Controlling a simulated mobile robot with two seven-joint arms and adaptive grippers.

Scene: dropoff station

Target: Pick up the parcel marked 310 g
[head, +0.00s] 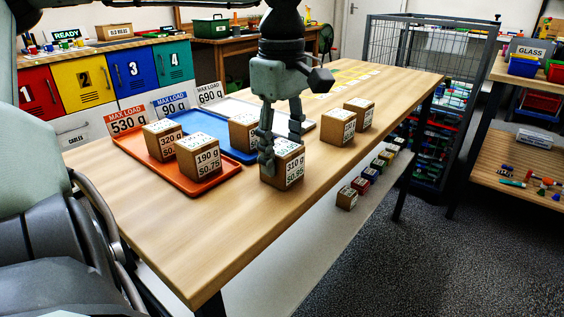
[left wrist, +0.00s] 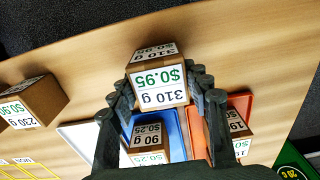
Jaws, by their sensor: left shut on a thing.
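The parcel marked 310 g (head: 294,173) is a brown box with a white label that also reads $0.95. It is at the front edge side of the wooden table, right of the trays. My left gripper (head: 281,147) comes down from above and is shut on this parcel, a finger on either side. In the left wrist view the parcel (left wrist: 157,82) sits between the fingertips, its label facing the camera. I cannot tell whether its base touches the table. My right gripper is not in view.
The orange tray (head: 222,178) holds the 320 g and 190 g parcels (head: 200,160). The blue tray (head: 190,121) holds another parcel (head: 242,131), and a white tray lies behind. Two parcels (head: 337,126) stand to the right. The table's near left part is clear.

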